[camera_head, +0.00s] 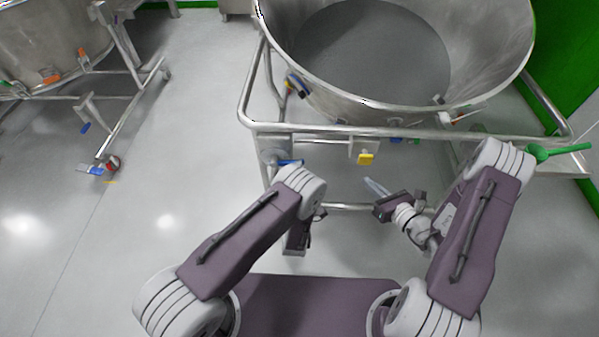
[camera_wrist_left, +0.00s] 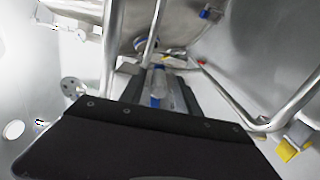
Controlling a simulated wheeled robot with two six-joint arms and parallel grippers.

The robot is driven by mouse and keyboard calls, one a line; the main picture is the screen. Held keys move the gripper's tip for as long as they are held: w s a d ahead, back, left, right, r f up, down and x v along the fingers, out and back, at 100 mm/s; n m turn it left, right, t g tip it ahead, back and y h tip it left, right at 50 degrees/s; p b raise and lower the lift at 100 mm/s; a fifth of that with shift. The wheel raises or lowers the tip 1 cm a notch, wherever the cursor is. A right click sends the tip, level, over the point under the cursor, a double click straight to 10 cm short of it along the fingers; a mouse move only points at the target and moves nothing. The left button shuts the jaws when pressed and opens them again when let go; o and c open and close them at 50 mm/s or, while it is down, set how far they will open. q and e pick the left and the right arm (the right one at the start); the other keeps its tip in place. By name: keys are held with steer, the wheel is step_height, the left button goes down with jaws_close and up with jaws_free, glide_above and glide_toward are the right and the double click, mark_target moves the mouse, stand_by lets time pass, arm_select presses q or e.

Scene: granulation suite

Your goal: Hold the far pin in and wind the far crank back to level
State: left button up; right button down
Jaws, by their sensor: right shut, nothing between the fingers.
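A steel bowl (camera_head: 455,90) stands in a tubular frame in front of me. A blue handle (camera_head: 290,162) sits beside a round grey hub (camera_head: 270,156) on the frame's left front. A yellow block (camera_head: 365,158) hangs under the front rail, and also shows in the left wrist view (camera_wrist_left: 288,150). I cannot tell which parts are the far pin and crank. My left gripper (camera_head: 297,240) hangs low behind its forearm, its tips partly hidden. In the left wrist view its fingers (camera_wrist_left: 160,90) stand apart, with a blue strip between them; contact is unclear. My right gripper (camera_head: 376,188) is shut and empty below the yellow block.
The front rail (camera_head: 400,132) crosses ahead of both arms. A green handle (camera_head: 560,151) projects at the right. The floor between is clear.

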arm_select(q)
steer(key=shift+o, duration=0.3)
steer(key=shift+s, duration=0.1)
steer(key=s, duration=0.9)
steer(key=shift+s, duration=0.4)
steer(key=shift+d+r, duration=0.1)
